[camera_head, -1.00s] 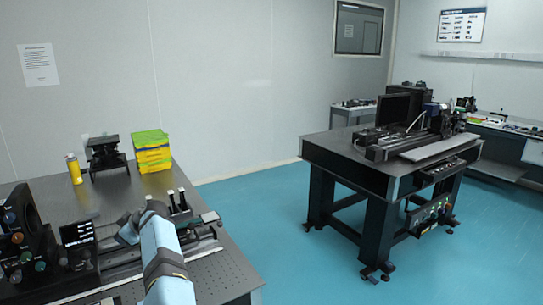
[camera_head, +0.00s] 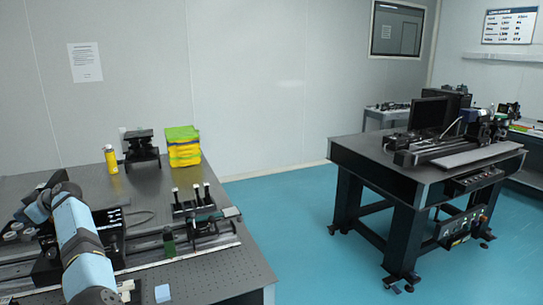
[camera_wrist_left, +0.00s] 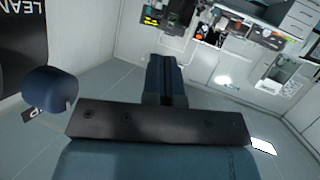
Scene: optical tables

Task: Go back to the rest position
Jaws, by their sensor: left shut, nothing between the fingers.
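My left arm (camera_head: 75,228) comes in from the bottom left of the head view, over the left end of the near optical table (camera_head: 225,275). Its blue and grey links bend over the equipment there, and I cannot make out the fingertips in this view. In the left wrist view my left gripper (camera_wrist_left: 165,65) shows as dark blue fingers close together beyond a black bar. It is shut, with nothing held. My right gripper is in neither view.
A rail with black posts (camera_head: 188,200) is right of my arm. Blue floor (camera_head: 300,225) separates this table from another optical table (camera_head: 390,170).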

